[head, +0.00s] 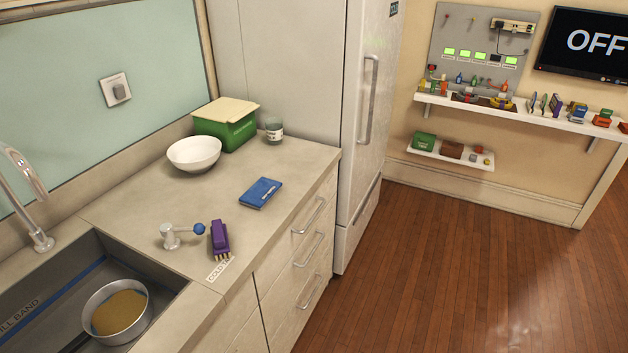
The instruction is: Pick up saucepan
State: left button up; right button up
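A round metal pan (145,318), which looks like the saucepan, sits in the sink at the lower left of the head view. Something yellow-brown covers its bottom. I see no handle on it. Neither of my grippers is in view.
The sink (62,262) has a tall faucet (28,185) at its left. The counter (140,210) holds a white bowl (194,154), a green box (226,128), a jar (274,130), a blue case (260,193), a purple brush-like item (219,238) and a blue-knobbed valve (172,237). The wooden floor is clear.

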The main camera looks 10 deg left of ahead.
aim_at(120, 311)
jog(key=u, duration=1.65)
